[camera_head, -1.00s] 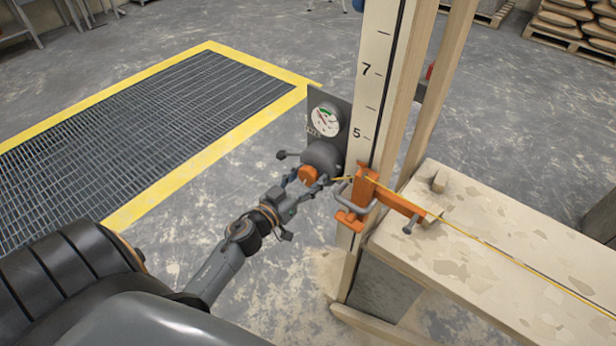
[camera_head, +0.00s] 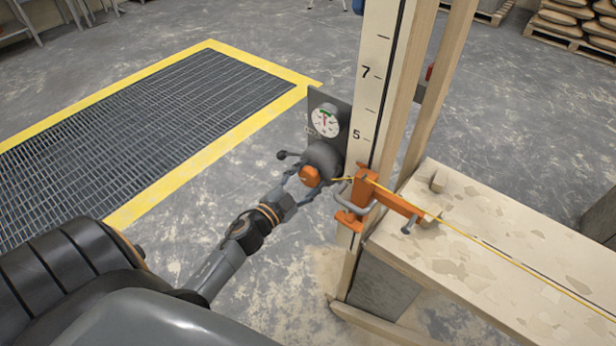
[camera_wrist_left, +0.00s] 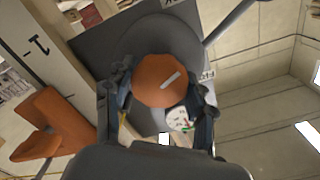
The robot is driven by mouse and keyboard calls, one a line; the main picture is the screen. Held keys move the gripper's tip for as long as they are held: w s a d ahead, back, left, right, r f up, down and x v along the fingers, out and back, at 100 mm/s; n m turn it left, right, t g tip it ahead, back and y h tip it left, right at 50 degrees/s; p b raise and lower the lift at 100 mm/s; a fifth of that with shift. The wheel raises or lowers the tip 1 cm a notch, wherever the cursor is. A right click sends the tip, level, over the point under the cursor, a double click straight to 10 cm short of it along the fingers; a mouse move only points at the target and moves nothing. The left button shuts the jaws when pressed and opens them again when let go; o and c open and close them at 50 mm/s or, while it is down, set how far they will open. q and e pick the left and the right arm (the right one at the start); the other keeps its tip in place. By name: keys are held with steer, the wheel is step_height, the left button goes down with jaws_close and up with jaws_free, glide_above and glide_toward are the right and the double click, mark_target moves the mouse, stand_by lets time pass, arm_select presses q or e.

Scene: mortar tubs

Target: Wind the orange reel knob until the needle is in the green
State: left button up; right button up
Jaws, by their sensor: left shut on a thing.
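The orange reel knob (camera_head: 309,176) sits on the front of a dark round reel (camera_head: 324,158) fixed to the post. My left gripper (camera_head: 306,181) is shut on the knob, one finger on each side. In the left wrist view the knob (camera_wrist_left: 158,85) shows a pale stripe between my fingers. The round white gauge (camera_head: 326,120) is above the reel. Its green band is at the top, and the red needle stands nearly upright, pointing at the green. In the left wrist view the gauge (camera_wrist_left: 179,120) is partly hidden. My right gripper is not in view.
A yellow line (camera_head: 480,243) runs from the reel past an orange bracket (camera_head: 365,192) along the pale block wall (camera_head: 500,245). A numbered post (camera_head: 375,80) stands behind the reel. A yellow-edged floor grate (camera_head: 150,130) lies left.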

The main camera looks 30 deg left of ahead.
arm_select(q)
steer(key=shift+m, duration=1.1)
steer(key=o, duration=1.2)
steer(key=s+a, duration=0.1)
steer(key=s, duration=1.1)
